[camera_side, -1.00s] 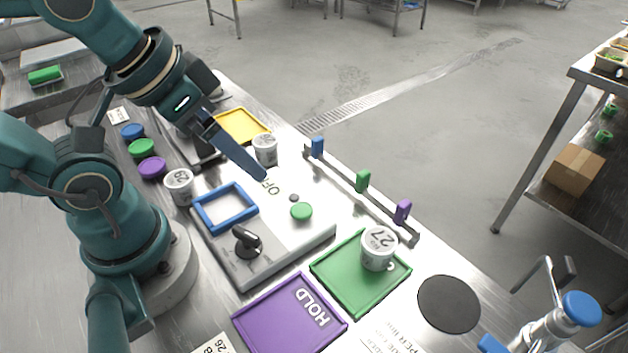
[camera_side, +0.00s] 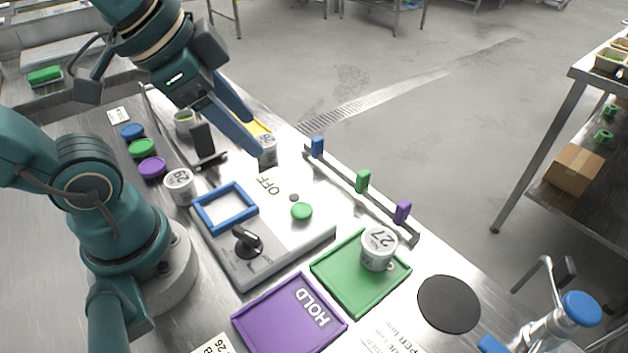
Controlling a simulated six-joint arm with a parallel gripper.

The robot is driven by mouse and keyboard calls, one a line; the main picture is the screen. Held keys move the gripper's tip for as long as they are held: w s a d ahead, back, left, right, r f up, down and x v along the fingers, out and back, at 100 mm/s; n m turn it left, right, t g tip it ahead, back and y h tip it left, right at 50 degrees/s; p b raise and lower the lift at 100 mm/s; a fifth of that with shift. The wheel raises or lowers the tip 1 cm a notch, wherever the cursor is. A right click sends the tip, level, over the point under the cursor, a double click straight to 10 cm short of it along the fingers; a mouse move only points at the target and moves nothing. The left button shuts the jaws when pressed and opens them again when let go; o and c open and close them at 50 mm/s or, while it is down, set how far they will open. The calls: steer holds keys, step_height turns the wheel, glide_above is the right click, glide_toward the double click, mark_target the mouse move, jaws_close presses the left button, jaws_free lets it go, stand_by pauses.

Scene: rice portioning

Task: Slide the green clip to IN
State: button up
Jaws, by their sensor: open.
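The green clip (camera_side: 363,181) sits on the dark rail (camera_side: 335,174), between the blue clip (camera_side: 317,147) and the purple clip (camera_side: 402,212). I see no IN label on the rail at this size. My gripper (camera_side: 255,138) is open and empty. It is above the back of the bench, left of the blue clip and well apart from the green clip.
A tub marked 27 (camera_side: 379,249) stands on the green tray (camera_side: 330,285). A purple tray (camera_side: 262,322) lies in front.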

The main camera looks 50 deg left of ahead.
steer(key=w+r+m+g, duration=0.1)
steer(key=w+r+m, duration=0.2)
steer(key=w+m, duration=0.35)
steer(key=m+g, duration=0.3)
steer(key=m, duration=0.3)
glide_above(364, 173)
steer(key=s+a, duration=0.1)
step_height(364, 173, down, 6)
steer(key=shift+m+g, duration=0.45)
steer(key=shift+g, duration=0.45)
steer(key=f, duration=0.5)
steer(key=w+f, duration=0.1)
steer(key=f, duration=0.2)
steer(key=shift+d+f, duration=0.1)
steer(key=shift+d, duration=0.3)
steer(key=shift+f, duration=2.45)
steer(key=shift+c, duration=0.3)
jaws_close()
